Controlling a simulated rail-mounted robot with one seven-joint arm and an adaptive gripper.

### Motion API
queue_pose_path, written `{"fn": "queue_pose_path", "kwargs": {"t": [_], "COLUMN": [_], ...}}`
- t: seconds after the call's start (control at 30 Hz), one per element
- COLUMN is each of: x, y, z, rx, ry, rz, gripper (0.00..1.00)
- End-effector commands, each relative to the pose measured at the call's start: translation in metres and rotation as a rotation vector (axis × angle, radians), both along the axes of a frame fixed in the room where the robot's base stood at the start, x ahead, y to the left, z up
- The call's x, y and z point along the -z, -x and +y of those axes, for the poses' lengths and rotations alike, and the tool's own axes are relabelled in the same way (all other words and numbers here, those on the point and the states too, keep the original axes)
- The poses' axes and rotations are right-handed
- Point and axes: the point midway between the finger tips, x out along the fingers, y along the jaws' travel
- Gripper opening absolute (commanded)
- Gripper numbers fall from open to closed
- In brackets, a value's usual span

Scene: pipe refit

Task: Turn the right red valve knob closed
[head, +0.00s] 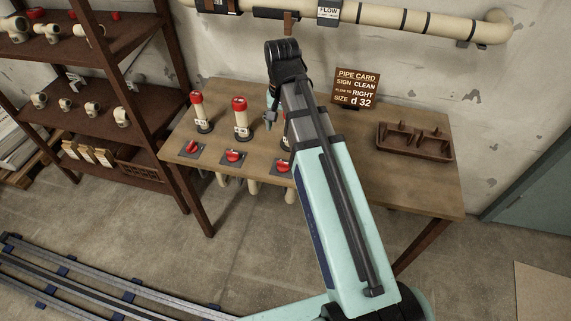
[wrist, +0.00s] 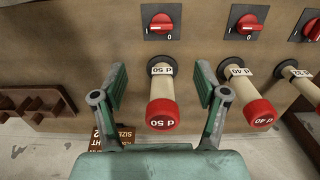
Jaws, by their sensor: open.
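Three red valve knobs sit on dark square plates along the front of the wooden table. The right red knob (head: 283,166) is partly hidden by my arm in the head view. In the wrist view, which looks from the opposite way round, it is the leftmost knob (wrist: 162,20), on a plate marked I and 0. My gripper (wrist: 160,78) is open and empty. Its fingers appear on either side of the d 50 pipe stub (wrist: 162,90) with a red cap; I cannot tell the height between them. The knob lies beyond the fingertips, apart from them.
The middle knob (head: 233,156) and left knob (head: 192,147) stand before other red-capped stubs (head: 240,118). A pipe card (head: 357,88) and brown tray (head: 414,142) are at the right. Shelves (head: 92,90) stand left; the right front tabletop is clear.

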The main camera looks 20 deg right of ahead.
Motion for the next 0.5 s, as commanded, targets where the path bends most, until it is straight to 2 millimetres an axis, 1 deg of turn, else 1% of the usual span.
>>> {"fn": "queue_pose_path", "kwargs": {"t": [0.1, 0.23, 0.37, 0.5], "x": [-0.010, -0.009, 0.004, 0.025], "y": [-0.002, -0.002, -0.001, -0.001], "z": [0.001, 0.001, 0.001, 0.001], "rx": [0.010, 0.013, 0.012, 0.012], "ry": [-0.001, -0.001, -0.001, -0.001], "rz": [-0.017, -0.020, -0.017, -0.016], "gripper": [0.73, 0.73, 0.73, 0.73]}}
